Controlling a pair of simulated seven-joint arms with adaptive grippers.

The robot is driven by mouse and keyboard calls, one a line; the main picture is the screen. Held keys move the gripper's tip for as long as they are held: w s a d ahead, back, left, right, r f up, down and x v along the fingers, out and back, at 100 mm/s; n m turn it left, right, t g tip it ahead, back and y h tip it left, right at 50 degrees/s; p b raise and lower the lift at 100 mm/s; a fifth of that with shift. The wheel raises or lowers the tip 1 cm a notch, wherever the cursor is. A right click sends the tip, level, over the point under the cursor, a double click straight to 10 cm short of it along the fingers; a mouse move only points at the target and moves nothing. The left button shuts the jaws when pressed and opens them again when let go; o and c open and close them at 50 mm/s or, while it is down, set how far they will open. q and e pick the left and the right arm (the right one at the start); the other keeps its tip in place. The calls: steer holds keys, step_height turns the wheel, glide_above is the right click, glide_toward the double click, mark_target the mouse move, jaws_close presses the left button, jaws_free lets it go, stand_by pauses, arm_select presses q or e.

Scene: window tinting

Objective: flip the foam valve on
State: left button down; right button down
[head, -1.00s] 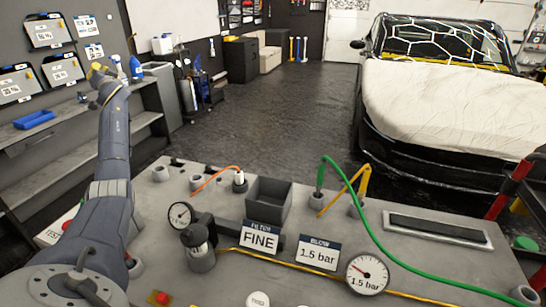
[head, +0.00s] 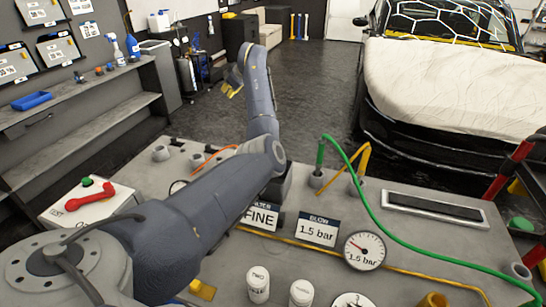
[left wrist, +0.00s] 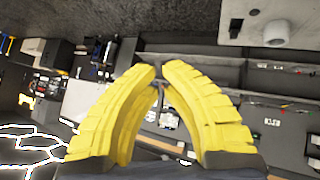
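My left gripper (head: 232,84), with yellow fingers, is raised over the floor beyond the far edge of the grey bench. In the left wrist view its two fingers (left wrist: 160,76) are apart with a gap between them, and nothing is held. A red lever (head: 90,195) lies on a pale box (head: 65,213) labelled TEST at the bench's left, well away from the gripper. No label reading foam is visible, so I cannot tell which part is the foam valve. My left arm hides the middle-left of the bench. My right gripper is not in view.
A gauge (head: 364,251), a BLOW sign (head: 317,230) and white bottles (head: 258,284) stand on the bench. A green hose (head: 372,212) crosses its right side. Shelves (head: 90,145) stand at left; a covered car (head: 455,85) stands at back right. Floor between is clear.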

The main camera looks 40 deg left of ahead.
arm_select(q)
steer(key=w+d+f+n+g+h, duration=0.1)
steer(key=w+d+f+h, duration=0.15)
steer(key=d, duration=1.15)
steer(key=s+d+f+n+g+h, duration=0.1)
steer(key=s+d+f+g+h, duration=0.1)
steer(key=s+d+f, duration=0.3)
step_height(320, 180, down, 4)
steer(key=shift+s+d+f+g+h, duration=0.1)
steer(key=shift+s+d+g+h, duration=0.3)
steer(key=shift+d, duration=0.35)
steer(key=x, duration=0.9)
steer(key=shift+a+f, duration=0.15)
steer(key=shift+a, duration=0.05)
steer(key=shift+d+f, duration=0.15)
steer(key=shift+f, duration=0.2)
steer(key=shift+w+d+r, duration=0.1)
steer(key=shift+w+d, duration=0.2)
steer(key=shift+d, duration=0.6)
steer(key=shift+w+d, duration=0.25)
steer(key=shift+d, duration=0.6)
